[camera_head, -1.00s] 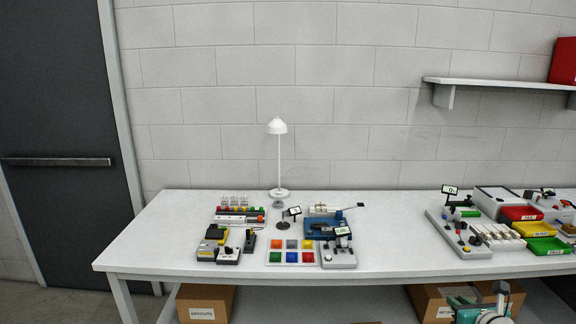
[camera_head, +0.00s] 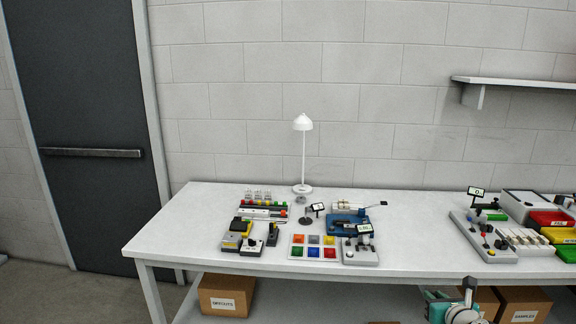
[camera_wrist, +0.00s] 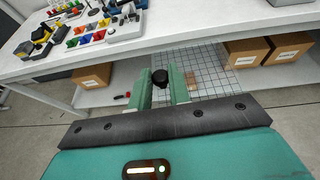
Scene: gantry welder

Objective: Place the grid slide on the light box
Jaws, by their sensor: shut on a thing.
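In the wrist view, my gripper (camera_wrist: 163,80) has its two green fingers closed about a black knob. A clear pane with dark grid lines, the grid slide (camera_wrist: 212,72), extends beyond the fingers, and the shelf and floor show through it. The held slide is in front of the table edge, clear of the tabletop. In the head view, a teal and white part of my arm shows at the bottom right, and the slide cannot be made out. A pale flat-topped box (camera_head: 526,203) at the table's right may be the light box; I cannot tell for sure.
The white table (camera_head: 415,220) has a clear stretch right of centre. A white lamp (camera_head: 303,150), a colour-square panel (camera_head: 314,247) and small devices stand left of it. Red (camera_head: 552,219) and yellow trays are at the right. Cardboard boxes (camera_head: 226,296) sit underneath.

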